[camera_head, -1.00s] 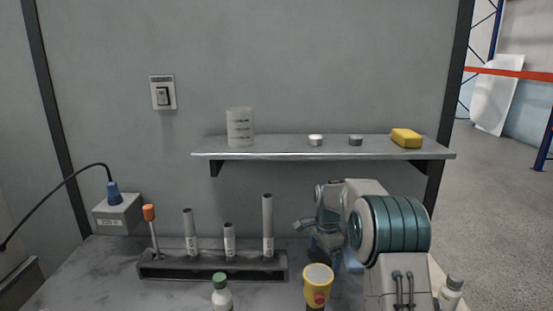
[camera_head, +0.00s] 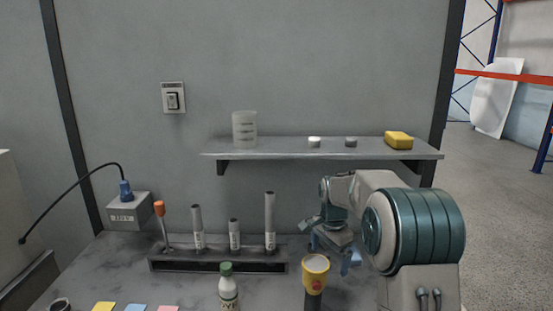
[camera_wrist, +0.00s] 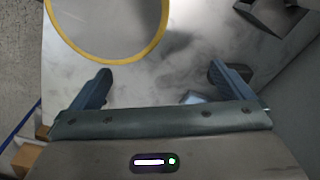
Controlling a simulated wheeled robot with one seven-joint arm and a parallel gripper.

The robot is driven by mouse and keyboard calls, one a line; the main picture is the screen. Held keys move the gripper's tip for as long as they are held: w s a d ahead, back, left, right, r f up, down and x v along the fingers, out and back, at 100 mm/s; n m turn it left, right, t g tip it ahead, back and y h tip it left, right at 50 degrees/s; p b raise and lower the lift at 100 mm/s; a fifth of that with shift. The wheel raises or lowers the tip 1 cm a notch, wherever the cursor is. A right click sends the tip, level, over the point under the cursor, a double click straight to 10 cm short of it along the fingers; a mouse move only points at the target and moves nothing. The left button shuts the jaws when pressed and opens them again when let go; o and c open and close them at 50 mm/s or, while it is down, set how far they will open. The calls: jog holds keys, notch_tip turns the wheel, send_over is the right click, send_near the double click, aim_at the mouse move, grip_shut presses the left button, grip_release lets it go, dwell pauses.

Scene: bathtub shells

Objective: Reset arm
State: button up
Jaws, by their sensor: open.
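My gripper (camera_head: 331,258) hangs at the right side of the grey workbench (camera_head: 200,289), pointing down, to the right of the dark rack. In the wrist view my gripper (camera_wrist: 158,88) has its two blue fingers spread wide apart with nothing between them. Below it is bare bench surface, and the round yellow-rimmed top of the yellow container (camera_wrist: 150,52) lies just beyond the fingers.
A dark rack (camera_head: 215,267) holds several upright grey tubes and an orange-topped tool (camera_head: 160,209). The wall shelf (camera_head: 290,155) carries a clear beaker (camera_head: 244,129), two small caps and a yellow sponge (camera_head: 398,140). Coloured notes (camera_head: 134,308) lie at the front left.

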jog(key=s+r+n+t+p, duration=0.1)
jog(key=s+r+n+p, duration=0.2)
jog(key=s+r, duration=0.6)
jog(key=s+r+n+t+p, duration=0.1)
jog(key=s+r+n+p, duration=0.2)
jog(key=s, duration=0.9)
jog(key=s+r+n+t+p, duration=0.1)
jog(key=s+r+n+p, duration=0.3)
jog(key=s, duration=0.8)
notch_tip(320, 180, up, 2)
jog(key=shift+s+r+n+t, duration=0.25)
jog(key=shift+n+t, duration=0.15)
jog(key=shift+n, duration=0.4)
jog(key=shift+w+d, duration=0.1)
